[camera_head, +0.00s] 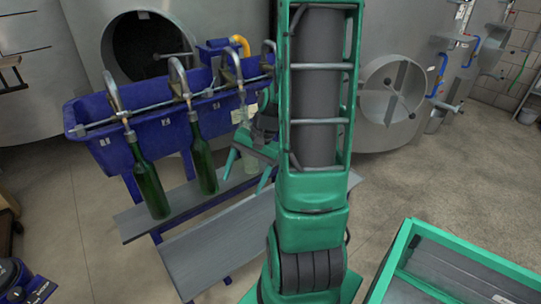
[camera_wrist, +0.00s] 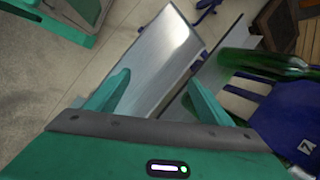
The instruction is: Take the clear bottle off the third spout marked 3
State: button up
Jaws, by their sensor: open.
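The clear bottle (camera_head: 243,116) hangs at the third spout (camera_head: 238,80) of the blue filler trough (camera_head: 105,150) in the head view, pale and partly hidden behind my gripper. My gripper (camera_head: 248,158) is open beside the bottle's lower part; I cannot tell whether the bottle is between the fingers. In the wrist view my gripper's two green fingers (camera_wrist: 158,95) are spread, with a grey metal plate beyond them. I cannot make out the clear bottle there.
Two green bottles, one (camera_head: 148,182) at the left spout and one (camera_head: 203,162) at the second, hang left of the clear one. A grey shelf (camera_head: 185,200) runs below them. A green-rimmed container (camera_head: 460,255) stands at the lower right. Steel tanks (camera_head: 220,20) stand behind.

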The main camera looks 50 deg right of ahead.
jog(key=w+d+f+m+t+y, duration=0.2)
jog(key=w+d+f+m+t, duration=0.5)
jog(key=m, duration=0.3)
jog(key=s+d+m+t+h, duration=0.1)
jog(key=d+m+t+h, duration=0.5)
jog(key=d+m, duration=0.8)
jog(key=shift+n+t+y, duration=0.3)
jog(key=shift+n+t, duration=0.2)
jog(key=shift+n, duration=0.2)
jog(key=shift+w+d+f, duration=0.1)
jog(key=shift+w, duration=1.35)
jog(key=shift+w+d+f, duration=0.1)
jog(key=shift+w+d, duration=0.05)
jog(key=shift+w, duration=1.35)
jog(key=shift+w+d+f, duration=0.1)
jog(key=shift+w, duration=1.35)
jog(key=shift+w, duration=0.1)
jog(key=shift+w+f, duration=0.2)
jog(key=shift+w, duration=1.6)
jog(key=shift+c, duration=0.3)
grip_shut()
